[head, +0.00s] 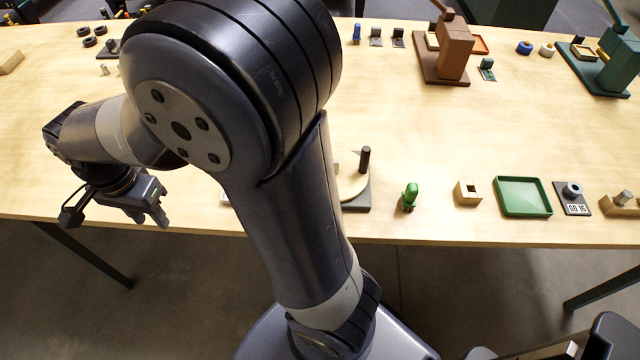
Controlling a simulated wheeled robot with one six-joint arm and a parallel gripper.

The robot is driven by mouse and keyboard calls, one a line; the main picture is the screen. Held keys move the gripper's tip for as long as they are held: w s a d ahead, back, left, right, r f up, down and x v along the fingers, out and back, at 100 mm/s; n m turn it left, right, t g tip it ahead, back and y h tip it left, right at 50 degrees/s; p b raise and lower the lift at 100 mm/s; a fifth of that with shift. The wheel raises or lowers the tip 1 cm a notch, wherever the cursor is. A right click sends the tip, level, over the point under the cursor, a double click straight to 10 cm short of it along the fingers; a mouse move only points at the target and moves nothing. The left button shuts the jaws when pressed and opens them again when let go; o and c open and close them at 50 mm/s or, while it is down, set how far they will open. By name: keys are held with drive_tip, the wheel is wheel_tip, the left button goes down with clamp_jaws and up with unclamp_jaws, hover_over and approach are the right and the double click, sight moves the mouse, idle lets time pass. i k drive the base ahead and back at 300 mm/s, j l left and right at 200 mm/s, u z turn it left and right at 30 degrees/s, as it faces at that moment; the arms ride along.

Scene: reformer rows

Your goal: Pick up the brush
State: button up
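I cannot make out a brush for sure in the head view; my arm covers the middle of the table. My gripper (150,215) hangs at the left, by the table's near edge, with its fingers pointing down. Nothing shows held in it, but the gap between the fingers is too small to judge. A small upright green object (409,196) stands near the front edge, right of my arm; I cannot tell what it is.
The wooden table (400,130) has clear room right of my arm. A green tray (523,196), a small wooden block with a hole (467,193) and a dark plate with a ring (572,197) line the front. Brown (446,55) and green (612,65) presses stand behind.

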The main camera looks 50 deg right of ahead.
sight(408, 197)
drive_tip(key=j+z, duration=0.1)
drive_tip(key=z, duration=0.3)
drive_tip(key=k+z, duration=0.1)
drive_tip(key=z, duration=0.3)
drive_tip(key=j+z, duration=0.1)
drive_tip(key=z, duration=0.3)
drive_tip(key=k+z, duration=0.1)
drive_tip(key=z, duration=1.45)
